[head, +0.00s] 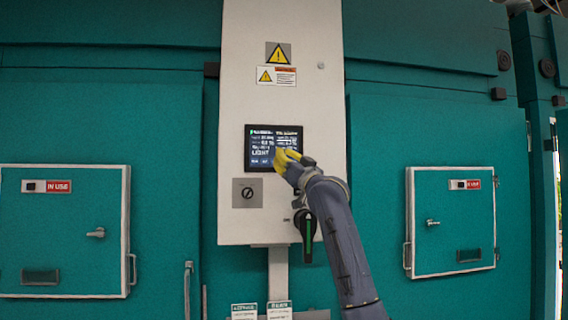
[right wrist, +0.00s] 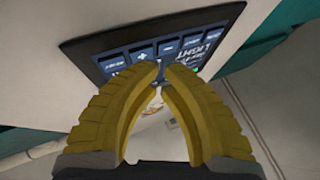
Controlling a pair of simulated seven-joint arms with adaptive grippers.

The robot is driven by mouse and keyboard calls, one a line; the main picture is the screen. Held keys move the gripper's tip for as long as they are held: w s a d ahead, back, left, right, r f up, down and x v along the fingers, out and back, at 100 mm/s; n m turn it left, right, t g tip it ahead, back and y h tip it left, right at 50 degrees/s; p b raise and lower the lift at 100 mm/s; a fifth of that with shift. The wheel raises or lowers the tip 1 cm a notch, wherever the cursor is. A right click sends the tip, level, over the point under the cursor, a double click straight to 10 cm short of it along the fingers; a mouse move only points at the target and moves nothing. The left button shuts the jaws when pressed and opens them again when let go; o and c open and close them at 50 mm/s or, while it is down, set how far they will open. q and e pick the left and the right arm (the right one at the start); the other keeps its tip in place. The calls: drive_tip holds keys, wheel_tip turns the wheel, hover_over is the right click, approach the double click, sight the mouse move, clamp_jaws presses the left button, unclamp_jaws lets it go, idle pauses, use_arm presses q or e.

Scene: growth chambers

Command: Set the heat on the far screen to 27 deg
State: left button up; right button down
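A dark touch screen (head: 262,141) is set in a white upright panel. It shows small lines of text and the larger word LIGHT at lower left; the temperature figure is too small to read. My right gripper (head: 282,157) has its yellow fingers in front of the screen's lower right part and hides some of it. In the right wrist view the screen (right wrist: 120,62) appears turned over, with a row of blue buttons, including plus and minus. The right fingertips (right wrist: 163,69) are together, holding nothing, over or close to the buttons; contact cannot be told. My left gripper is out of view.
The white panel (head: 240,90) carries warning labels, a rotary switch (head: 247,193) below the screen and a black handle (head: 305,226) lower down. Teal chamber walls flank it, with a left door (head: 65,250) and a right door (head: 450,240), both marked IN USE.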

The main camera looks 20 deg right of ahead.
drive_tip(key=shift+w, duration=0.3)
idle(0.6)
drive_tip(key=shift+s, duration=0.75)
drive_tip(key=shift+a, duration=0.1)
drive_tip(key=shift+s+a, duration=0.15)
drive_tip(key=shift+s, duration=1.1)
drive_tip(key=shift+s+a, duration=0.1)
drive_tip(key=shift+s, duration=1.15)
